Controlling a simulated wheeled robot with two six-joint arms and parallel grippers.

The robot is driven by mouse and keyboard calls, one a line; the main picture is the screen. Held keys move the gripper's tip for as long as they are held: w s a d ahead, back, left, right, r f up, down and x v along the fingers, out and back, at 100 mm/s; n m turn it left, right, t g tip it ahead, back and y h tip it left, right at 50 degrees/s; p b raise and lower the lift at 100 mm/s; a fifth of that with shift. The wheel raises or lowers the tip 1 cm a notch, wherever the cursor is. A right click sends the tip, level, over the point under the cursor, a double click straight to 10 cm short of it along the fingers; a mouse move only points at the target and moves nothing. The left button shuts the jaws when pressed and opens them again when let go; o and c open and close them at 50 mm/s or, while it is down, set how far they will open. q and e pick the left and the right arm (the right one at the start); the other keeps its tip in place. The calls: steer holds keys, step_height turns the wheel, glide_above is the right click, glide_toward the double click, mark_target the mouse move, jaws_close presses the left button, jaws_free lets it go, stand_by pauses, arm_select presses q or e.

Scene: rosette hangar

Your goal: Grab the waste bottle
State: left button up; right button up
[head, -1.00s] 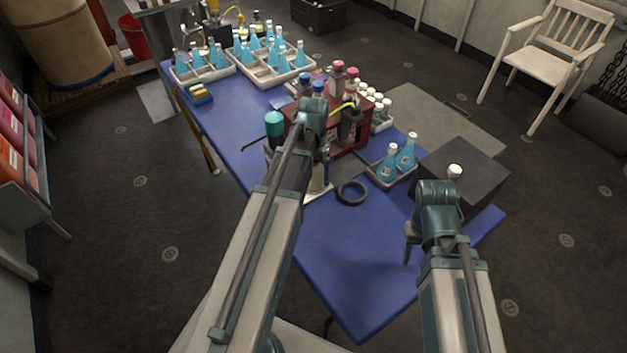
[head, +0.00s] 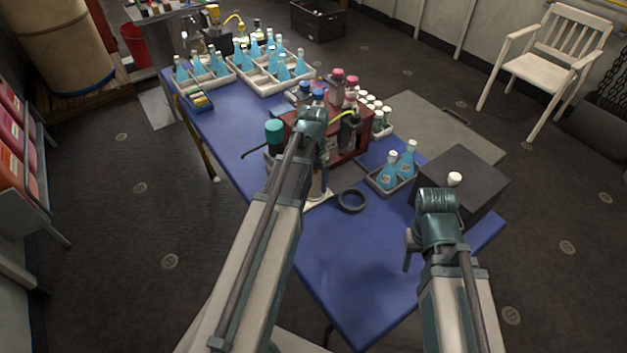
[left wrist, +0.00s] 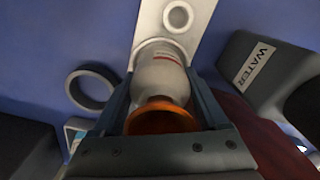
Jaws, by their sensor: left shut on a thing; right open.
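The waste bottle is taken to be the white bottle with an orange funnel-like top (left wrist: 160,80) in the left wrist view. Red print shows on its side. My left gripper (left wrist: 163,100) is shut on it, one finger on each side. The bottle is over a white board with a round ring mark (left wrist: 178,16); I cannot tell whether it touches the board. In the head view my left arm mostly hides the bottle, beside the dark red rack (head: 352,146). My right gripper (head: 409,250) is open and empty above the near right part of the blue table.
A black ring (head: 352,200) lies right of the board. A tray of blue flasks (head: 390,177) and a dark box (head: 465,180) stand to the right. A teal-capped bottle (head: 274,136) is close left of my arm. The table's near end (head: 350,270) is clear.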

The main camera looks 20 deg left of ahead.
mark_target(314, 169)
arm_select(q)
steer(key=shift+r+p, duration=0.5)
steer(key=shift+r, duration=0.1)
arm_select(e)
steer(key=shift+r, duration=0.6)
arm_select(q)
step_height(314, 169, up, 3)
steer(key=p, duration=0.3)
steer(key=s+d, duration=0.4)
steer(key=d, duration=1.1)
steer(key=shift+s+d+r+p, duration=0.2)
steer(key=shift+r+p, duration=0.15)
arm_select(e)
step_height(314, 169, up, 4)
steer(key=shift+f, duration=0.15)
